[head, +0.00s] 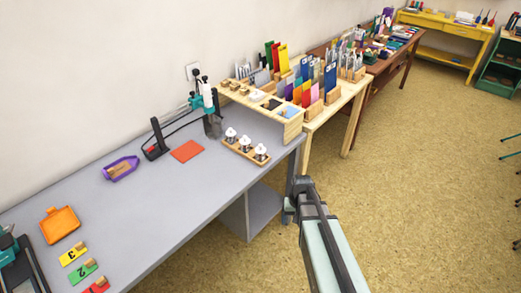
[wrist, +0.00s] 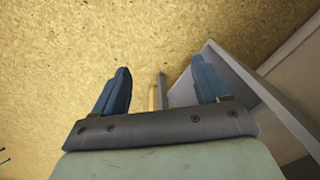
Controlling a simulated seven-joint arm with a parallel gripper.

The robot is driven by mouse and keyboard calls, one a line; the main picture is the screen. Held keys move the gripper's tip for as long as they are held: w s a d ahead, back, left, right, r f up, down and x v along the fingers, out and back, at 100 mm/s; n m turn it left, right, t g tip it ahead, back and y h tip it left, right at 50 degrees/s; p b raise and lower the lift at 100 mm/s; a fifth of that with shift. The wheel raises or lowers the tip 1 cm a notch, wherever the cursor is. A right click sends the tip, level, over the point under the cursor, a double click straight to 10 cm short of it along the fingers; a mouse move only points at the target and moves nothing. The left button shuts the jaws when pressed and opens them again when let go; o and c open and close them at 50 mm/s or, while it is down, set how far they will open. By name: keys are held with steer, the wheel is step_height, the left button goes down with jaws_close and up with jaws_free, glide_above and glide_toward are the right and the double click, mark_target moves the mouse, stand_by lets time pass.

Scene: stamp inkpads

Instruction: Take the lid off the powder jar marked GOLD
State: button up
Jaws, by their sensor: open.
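Three small white jars stand in a row in a wooden holder (head: 233,146) near the right end of the grey table: a left jar (head: 231,137), a middle jar (head: 245,144) and a right jar (head: 261,153). Each has a dark patch on top. Their markings are too small to read, so I cannot tell which says GOLD. My gripper (head: 302,186) is beyond the table's right edge, apart from the jars. In the wrist view my gripper (wrist: 160,80) has its blue fingers spread with nothing between them. No jar shows in that view.
A wooden organiser (head: 292,124) stands behind the jars. A teal and black heat tool (head: 208,104) on a stand, an orange-red mat (head: 187,151) and a purple tray (head: 121,168) lie to the left. The grey table (head: 170,206) has a clear front area.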

steer(key=w+a+r+m+t+y, duration=0.1)
steer(key=w+r+m, duration=0.2)
steer(key=w+r, duration=0.65)
steer(key=w+a+r+m+y, duration=0.1)
steer(key=w+r+m, duration=0.4)
steer(key=r, duration=0.8)
steer(key=w+a+r+m+t+y, duration=0.1)
steer(key=w+a+r+m, duration=0.1)
steer(key=w+r, duration=0.8)
steer(key=m+g, duration=0.2)
steer(key=m, duration=0.5)
glide_toward(260, 148)
step_height(260, 148, down, 4)
steer(key=shift+y, duration=0.4)
steer(key=shift+w+x, duration=0.2)
steer(key=shift+x, duration=2.05)
steer(key=shift+a+r, duration=0.1)
steer(key=shift+a, duration=0.05)
